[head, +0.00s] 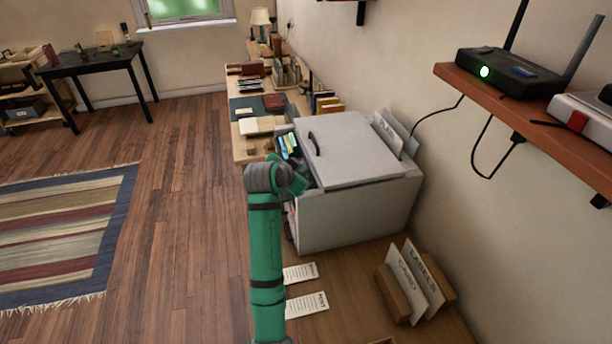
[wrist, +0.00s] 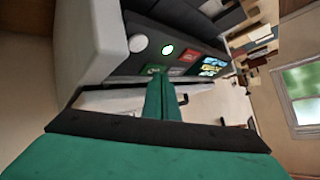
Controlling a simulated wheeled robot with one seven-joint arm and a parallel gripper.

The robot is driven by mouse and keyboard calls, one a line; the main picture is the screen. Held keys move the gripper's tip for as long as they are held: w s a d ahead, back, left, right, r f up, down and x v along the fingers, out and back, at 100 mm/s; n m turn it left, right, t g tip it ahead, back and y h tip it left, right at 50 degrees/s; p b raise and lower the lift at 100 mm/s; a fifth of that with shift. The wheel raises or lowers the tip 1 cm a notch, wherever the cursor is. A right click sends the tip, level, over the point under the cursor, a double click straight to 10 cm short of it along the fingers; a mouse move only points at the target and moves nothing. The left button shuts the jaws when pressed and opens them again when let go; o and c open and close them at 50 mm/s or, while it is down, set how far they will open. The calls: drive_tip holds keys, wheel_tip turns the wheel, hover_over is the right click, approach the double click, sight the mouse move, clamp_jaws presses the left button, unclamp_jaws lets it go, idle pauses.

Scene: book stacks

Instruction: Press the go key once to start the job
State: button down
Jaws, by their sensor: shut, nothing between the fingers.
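The white-grey copier (head: 355,205) stands on the wooden desk, its control panel facing left. In the wrist view the dark panel (wrist: 128,66) carries a green key (wrist: 153,69), a red key (wrist: 188,57) beside it, a small lit screen (wrist: 213,66), a glowing green-white round light (wrist: 168,49) and a white round knob (wrist: 138,44). Labels are too small to read. My gripper (wrist: 161,78) is shut and empty, its tips close to the green key and partly in front of it. I cannot tell whether they touch. In the head view my arm hides part of the panel.
Printed slips (head: 307,303) lie on the desk in front of the copier. A wooden holder with cards (head: 411,285) stands at its right. A shelf (head: 540,108) with a router (head: 510,72) juts from the right wall.

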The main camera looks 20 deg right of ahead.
idle(0.3)
drive_tip(key=shift+a+r, duration=0.15)
drive_tip(key=shift+r, duration=0.4)
drive_tip(key=r, duration=0.2)
drive_tip(key=a+r, duration=0.1)
drive_tip(key=r, duration=0.2)
drive_tip(key=shift+a+r, duration=0.35)
drive_tip(key=shift+a, duration=0.05)
drive_tip(key=shift+s, duration=0.1)
idle(0.7)
